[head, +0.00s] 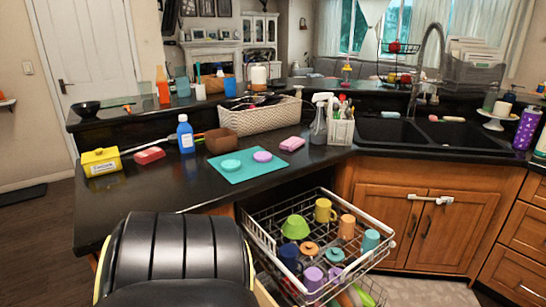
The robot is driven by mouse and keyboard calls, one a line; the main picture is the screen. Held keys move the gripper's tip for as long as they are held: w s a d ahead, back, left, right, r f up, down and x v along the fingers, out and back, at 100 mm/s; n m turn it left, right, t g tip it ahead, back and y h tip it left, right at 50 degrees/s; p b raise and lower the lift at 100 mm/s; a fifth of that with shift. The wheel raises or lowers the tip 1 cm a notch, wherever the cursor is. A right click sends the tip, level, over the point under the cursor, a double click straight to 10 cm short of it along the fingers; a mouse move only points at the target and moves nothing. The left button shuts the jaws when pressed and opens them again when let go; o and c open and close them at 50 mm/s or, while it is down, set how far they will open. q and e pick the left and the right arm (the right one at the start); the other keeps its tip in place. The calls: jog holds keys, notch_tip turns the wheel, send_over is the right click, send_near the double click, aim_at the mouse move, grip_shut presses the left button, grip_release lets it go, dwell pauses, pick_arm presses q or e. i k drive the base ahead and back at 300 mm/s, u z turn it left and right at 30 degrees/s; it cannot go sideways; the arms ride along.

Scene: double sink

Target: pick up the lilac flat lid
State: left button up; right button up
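The lilac flat lid (262,156) lies flat on a teal mat (243,176) on the dark counter. A turquoise lid (231,165) lies on the same mat, to its left and a little nearer. The two lids look slightly apart. Nothing covers the lilac lid. Neither of my grippers is in view.
A brown box (222,140) and a pink sponge (292,144) flank the mat. A woven basket (262,117) stands behind it. Below the counter, a dish rack (347,281) of cups is pulled out. The counter's left front part is clear.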

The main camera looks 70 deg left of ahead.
aim_at(261, 156)
jog(key=u, duration=1.7)
